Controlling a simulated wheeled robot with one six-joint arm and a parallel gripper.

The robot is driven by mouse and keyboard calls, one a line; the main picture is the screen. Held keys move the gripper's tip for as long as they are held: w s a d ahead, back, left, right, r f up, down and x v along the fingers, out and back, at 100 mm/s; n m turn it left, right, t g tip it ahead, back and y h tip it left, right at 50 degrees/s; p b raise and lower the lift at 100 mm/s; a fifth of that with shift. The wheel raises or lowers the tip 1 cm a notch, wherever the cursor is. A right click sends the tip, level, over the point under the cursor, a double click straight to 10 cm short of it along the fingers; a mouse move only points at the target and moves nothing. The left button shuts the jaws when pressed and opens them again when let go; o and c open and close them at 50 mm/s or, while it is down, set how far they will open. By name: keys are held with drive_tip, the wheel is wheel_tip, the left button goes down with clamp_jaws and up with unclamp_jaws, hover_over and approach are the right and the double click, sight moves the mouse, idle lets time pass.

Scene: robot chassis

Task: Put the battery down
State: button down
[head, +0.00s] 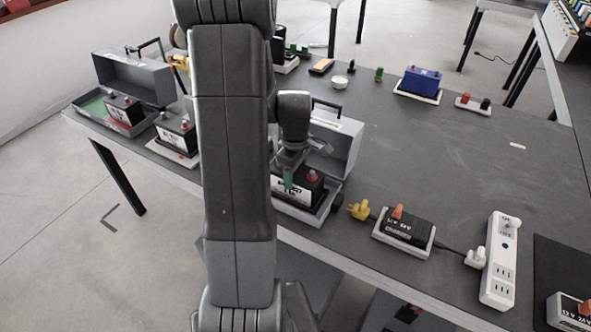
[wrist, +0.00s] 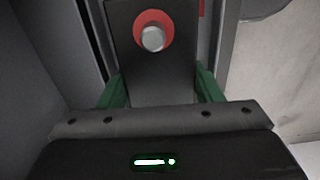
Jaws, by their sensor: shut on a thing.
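A black battery (head: 311,190) with a white label and a red terminal sits low within the open grey case (head: 336,143) at the table's front edge. Whether its underside touches the case floor cannot be seen. My gripper (head: 289,184) is above its near left part, with a green finger against it. In the wrist view the green fingers of my gripper (wrist: 163,92) are shut on both sides of the battery (wrist: 150,75), and its red-ringed terminal faces the camera. My arm hides part of the case's left side.
To the left stand another open case (head: 133,75) with a battery and a black battery (head: 176,134) on a white tray. To the right lie a yellow plug (head: 359,210), a charger (head: 404,229) and a white power strip (head: 500,262). A blue battery (head: 421,81) stands behind.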

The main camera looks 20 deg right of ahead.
drive_tip(key=shift+c, duration=2.1)
unclamp_jaws()
drive_tip(key=shift+f, duration=0.1)
wheel_tip(320, 180, up, 12)
drive_tip(key=shift+f, duration=4.7)
